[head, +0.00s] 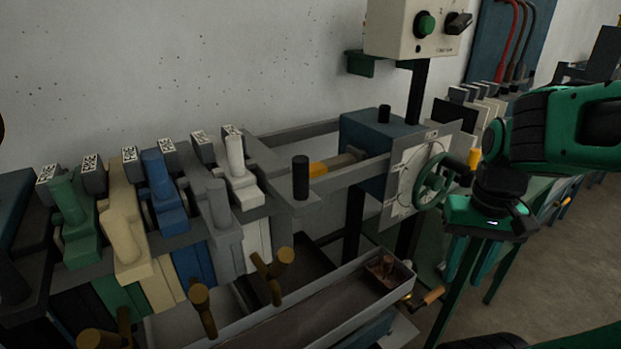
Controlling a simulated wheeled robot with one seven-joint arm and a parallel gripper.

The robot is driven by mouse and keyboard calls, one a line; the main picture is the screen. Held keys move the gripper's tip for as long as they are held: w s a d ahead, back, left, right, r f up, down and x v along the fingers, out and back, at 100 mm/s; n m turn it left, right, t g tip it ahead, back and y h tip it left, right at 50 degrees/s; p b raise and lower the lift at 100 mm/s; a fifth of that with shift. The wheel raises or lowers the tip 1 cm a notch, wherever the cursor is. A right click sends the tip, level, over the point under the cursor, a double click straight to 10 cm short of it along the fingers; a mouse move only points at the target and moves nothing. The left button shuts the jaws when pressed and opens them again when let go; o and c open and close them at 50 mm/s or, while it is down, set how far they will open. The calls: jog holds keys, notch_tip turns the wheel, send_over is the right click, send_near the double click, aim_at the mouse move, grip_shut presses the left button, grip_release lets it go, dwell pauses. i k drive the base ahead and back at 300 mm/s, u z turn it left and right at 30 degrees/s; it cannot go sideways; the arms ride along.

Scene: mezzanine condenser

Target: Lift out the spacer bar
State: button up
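I cannot say for certain which part is the spacer bar. A grey bar (345,180) runs from the press plates to the blue housing (380,140), and an upright black grip (300,178) stands at its left end. A yellow piece (318,170) and a grey rod lie behind it, partly hidden. My gripper (490,218) is at the right, beside the green handwheel (433,183) and well apart from the black grip.
Green (72,220), beige (122,235), blue (162,190), grey (218,215) and white (238,170) handled plates stand in a row at left. A long grey tray (320,310) lies in front, below the bar. A control box (410,28) rises behind. Open floor lies at right.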

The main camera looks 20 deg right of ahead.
aim_at(316, 169)
jog(key=k, duration=0.45)
jog(key=u, duration=1.5)
jog(key=k, duration=1.6)
jog(key=z, duration=1.05)
jog(key=i, duration=1.05)
jog(key=u, duration=0.05)
